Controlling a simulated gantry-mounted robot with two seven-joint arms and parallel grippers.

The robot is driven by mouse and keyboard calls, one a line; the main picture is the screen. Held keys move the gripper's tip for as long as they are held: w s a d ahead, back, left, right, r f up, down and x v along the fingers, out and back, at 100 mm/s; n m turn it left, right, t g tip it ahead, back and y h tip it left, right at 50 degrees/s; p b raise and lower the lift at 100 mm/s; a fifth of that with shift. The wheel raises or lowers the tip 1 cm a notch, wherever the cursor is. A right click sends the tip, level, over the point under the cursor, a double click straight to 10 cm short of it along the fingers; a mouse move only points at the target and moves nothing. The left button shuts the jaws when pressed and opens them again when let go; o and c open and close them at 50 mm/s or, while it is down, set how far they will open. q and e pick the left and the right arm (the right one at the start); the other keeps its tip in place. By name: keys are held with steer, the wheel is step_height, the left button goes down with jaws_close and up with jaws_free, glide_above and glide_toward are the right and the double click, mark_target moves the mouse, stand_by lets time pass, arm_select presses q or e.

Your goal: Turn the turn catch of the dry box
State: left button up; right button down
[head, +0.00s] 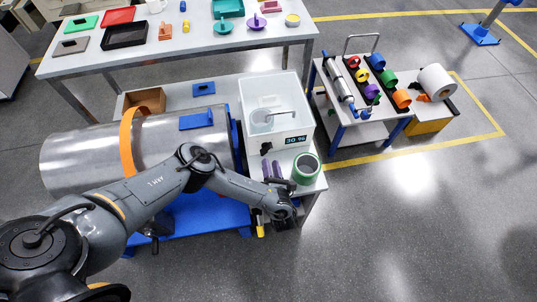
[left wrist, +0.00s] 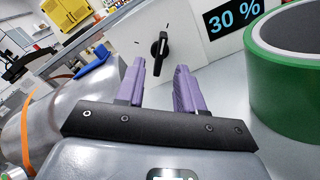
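The dry box (head: 276,110) is a pale translucent box with a "30 %" display, standing on the white table. Its turn catch (left wrist: 160,50) is a small black knob on the white front face, standing near upright with a slight tilt; it also shows as a small dark spot in the head view (head: 266,148). My left gripper (left wrist: 158,78) has two purple fingers, apart and empty, in front of the front face and just below the catch. In the head view the left gripper (head: 272,170) is in front of the box. My right gripper is not in view.
A roll of green tape (head: 306,168) stands close to the right of my left gripper. A large metal cylinder (head: 85,160) with an orange strap lies on the left. A cart with coloured rolls (head: 388,78) stands at the right. The floor at the lower right is clear.

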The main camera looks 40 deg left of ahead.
mark_target(268, 151)
arm_select(q)
steer(key=b+x, duration=0.4)
steer(key=x, duration=0.1)
steer(key=shift+f, duration=0.2)
steer(key=shift+w+a+r+b, duration=0.2)
steer(key=shift+w+a+b, duration=0.3)
steer(key=shift+b, duration=0.1)
jaws_close()
